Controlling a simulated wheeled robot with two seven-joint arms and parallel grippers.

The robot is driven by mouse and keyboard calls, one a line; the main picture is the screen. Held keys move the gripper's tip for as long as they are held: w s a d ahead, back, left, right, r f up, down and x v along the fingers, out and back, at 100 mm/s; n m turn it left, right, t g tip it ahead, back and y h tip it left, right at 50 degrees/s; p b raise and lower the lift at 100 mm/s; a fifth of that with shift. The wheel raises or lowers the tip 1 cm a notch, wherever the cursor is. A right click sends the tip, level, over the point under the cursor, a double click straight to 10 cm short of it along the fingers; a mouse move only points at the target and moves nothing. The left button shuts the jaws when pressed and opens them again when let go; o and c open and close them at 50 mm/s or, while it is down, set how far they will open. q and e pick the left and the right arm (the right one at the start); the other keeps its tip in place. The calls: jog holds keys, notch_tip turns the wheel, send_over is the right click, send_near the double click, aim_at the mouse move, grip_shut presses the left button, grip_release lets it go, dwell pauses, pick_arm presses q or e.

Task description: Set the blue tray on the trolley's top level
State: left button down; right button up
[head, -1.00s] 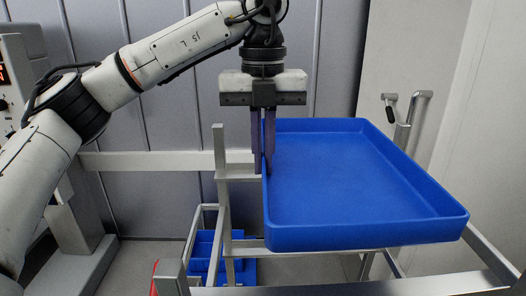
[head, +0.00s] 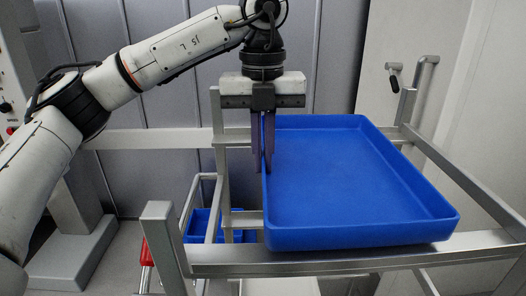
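The blue tray (head: 350,190) is empty and shallow and sits level in the middle of the head view. My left gripper (head: 263,168) points down at the tray's left wall, with its fingers closed on that wall near the far end. The trolley (head: 350,262) has a grey metal frame. The tray is over the trolley's top level, and its near edge overlaps the front rail. I cannot tell whether the tray's underside touches the frame. My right gripper is not in view.
Lower on the trolley's left side, blue bins (head: 205,226) show behind the frame. A red item (head: 146,252) is at the lower left. A grey machine (head: 70,215) stands at far left. A grey panelled wall closes off the back.

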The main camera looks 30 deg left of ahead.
pick_arm(q)
jog(key=shift+f, duration=0.2)
dwell(0.4)
jog(key=shift+f+b, duration=0.4)
jog(key=shift+f, duration=0.15)
jog(key=c, duration=1.9)
grip_release()
